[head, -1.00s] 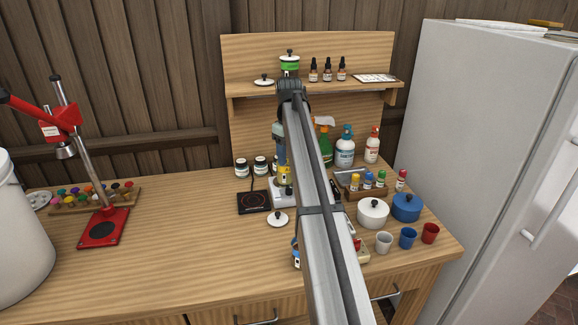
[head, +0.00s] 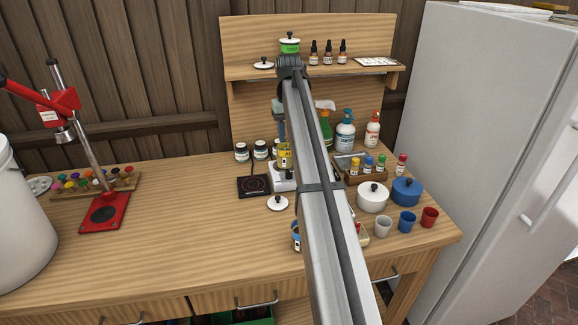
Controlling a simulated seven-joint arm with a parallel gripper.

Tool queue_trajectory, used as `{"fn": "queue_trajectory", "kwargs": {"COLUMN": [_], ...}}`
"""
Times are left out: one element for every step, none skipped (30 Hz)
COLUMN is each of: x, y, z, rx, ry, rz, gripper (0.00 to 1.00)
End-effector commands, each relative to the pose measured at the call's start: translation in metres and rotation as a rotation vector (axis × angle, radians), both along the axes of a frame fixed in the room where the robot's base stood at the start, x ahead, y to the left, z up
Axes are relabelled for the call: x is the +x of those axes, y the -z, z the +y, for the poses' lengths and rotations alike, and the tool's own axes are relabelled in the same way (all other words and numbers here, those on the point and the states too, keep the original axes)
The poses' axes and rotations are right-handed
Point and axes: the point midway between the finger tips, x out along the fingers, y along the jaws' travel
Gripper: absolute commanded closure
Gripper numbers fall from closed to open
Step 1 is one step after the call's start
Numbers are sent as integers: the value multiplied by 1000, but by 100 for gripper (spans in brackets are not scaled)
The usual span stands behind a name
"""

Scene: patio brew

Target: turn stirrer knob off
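The stirrer is a small white device (head: 281,183) on the workbench, right of a black hot plate (head: 254,184). A yellow-labelled vessel (head: 285,156) stands over it. My long grey arm crosses the middle of the head view and covers the right side of the stirrer. The stirrer's knob cannot be made out, so its setting does not show. The end of my arm hangs down behind and just above the vessel, around my gripper (head: 280,136). Its fingers are hidden or too small to make out, as is any contact with the stirrer.
A white lid (head: 278,203) lies in front of the stirrer. A white pot (head: 373,198), a blue pot (head: 406,191) and cups (head: 407,222) are at the right.

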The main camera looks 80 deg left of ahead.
Motion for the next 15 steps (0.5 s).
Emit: {"fn": "queue_trajectory", "kwargs": {"x": [0, 0, 0, 0, 0, 0, 0, 0, 0, 0, 0, 0, 0, 0, 0], "y": [0, 0, 0, 0, 0, 0, 0, 0, 0, 0, 0, 0, 0, 0, 0], "z": [0, 0, 0, 0, 0, 0, 0, 0, 0, 0, 0, 0, 0, 0, 0], "rx": [0, 0, 0, 0, 0, 0, 0, 0, 0, 0, 0, 0, 0, 0, 0], "ry": [84, 139, 213, 269, 324, 399, 454, 509, 584, 639, 694, 769, 824, 880, 954], "rz": [0, 0, 0, 0, 0, 0, 0, 0, 0, 0, 0, 0, 0, 0, 0], "gripper": [62, 62, 62, 62, 62, 62, 62, 62, 62, 62, 62, 62, 62, 62, 62]}}
